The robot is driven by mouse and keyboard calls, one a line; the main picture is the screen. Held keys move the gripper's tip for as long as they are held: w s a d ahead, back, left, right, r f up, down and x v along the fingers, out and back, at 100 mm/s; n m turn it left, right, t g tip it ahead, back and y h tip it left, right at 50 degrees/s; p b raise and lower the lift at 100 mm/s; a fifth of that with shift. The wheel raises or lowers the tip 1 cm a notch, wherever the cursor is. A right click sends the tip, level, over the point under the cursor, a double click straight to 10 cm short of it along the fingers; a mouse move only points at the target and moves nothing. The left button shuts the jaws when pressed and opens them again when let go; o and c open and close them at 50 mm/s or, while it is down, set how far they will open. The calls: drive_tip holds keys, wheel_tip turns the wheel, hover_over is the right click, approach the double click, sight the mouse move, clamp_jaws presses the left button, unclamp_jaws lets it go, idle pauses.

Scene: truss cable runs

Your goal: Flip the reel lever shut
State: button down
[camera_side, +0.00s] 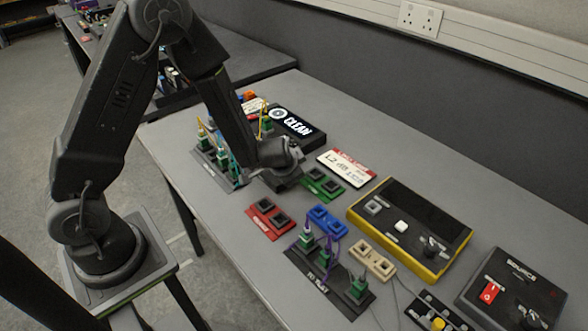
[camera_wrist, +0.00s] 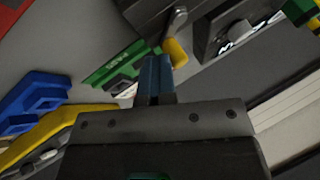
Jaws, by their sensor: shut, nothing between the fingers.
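In the wrist view, a lever with a metal stem and a yellow grip (camera_wrist: 177,51) shows just above my fingertips, beside a dark housing (camera_wrist: 146,12). I take this to be the reel lever. My gripper (camera_wrist: 156,62) is shut and empty, its two blue fingers side by side. The tips are just left of the yellow grip; whether they touch it I cannot tell. In the side view my gripper (camera_side: 285,182) is low over the table beside the green block, and the lever is hidden behind my arm.
A green block (camera_side: 322,186), red block (camera_side: 269,218) and blue block (camera_side: 327,221) lie close by. A yellow-edged tester (camera_side: 410,228) and a dark SOURCE box (camera_side: 512,288) stand further right. Cabled connectors (camera_side: 328,275) stand in front.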

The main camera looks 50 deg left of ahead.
drive_tip(key=d, duration=0.4)
drive_tip(key=shift+w+d+r, duration=0.25)
drive_tip(key=shift+r, duration=0.1)
drive_tip(key=s+d+r, duration=0.2)
drive_tip(key=d+r, duration=0.2)
drive_tip(key=r, duration=0.3)
drive_tip(key=shift+s+d+r, duration=0.2)
drive_tip(key=shift+s+d, duration=0.15)
drive_tip(key=shift+s, duration=0.05)
drive_tip(key=shift+r, duration=0.1)
drive_tip(key=s+d+r+t+h, duration=0.15)
drive_tip(key=r+h, duration=0.25)
drive_tip(key=r, duration=0.4)
drive_tip(key=s+d+r+t+h, duration=0.1)
drive_tip(key=s+d+r+h, duration=0.25)
drive_tip(key=r, duration=0.55)
drive_tip(key=s+a+n+g+y, duration=0.1)
drive_tip(key=s+a, duration=0.3)
drive_tip(key=s, duration=0.4)
drive_tip(key=s+a+n+g+y, duration=0.1)
drive_tip(key=s+a+g+y, duration=0.1)
drive_tip(key=s+a, duration=0.3)
drive_tip(key=s, duration=0.3)
drive_tip(key=shift+a, duration=0.25)
drive_tip(key=shift+y, duration=0.25)
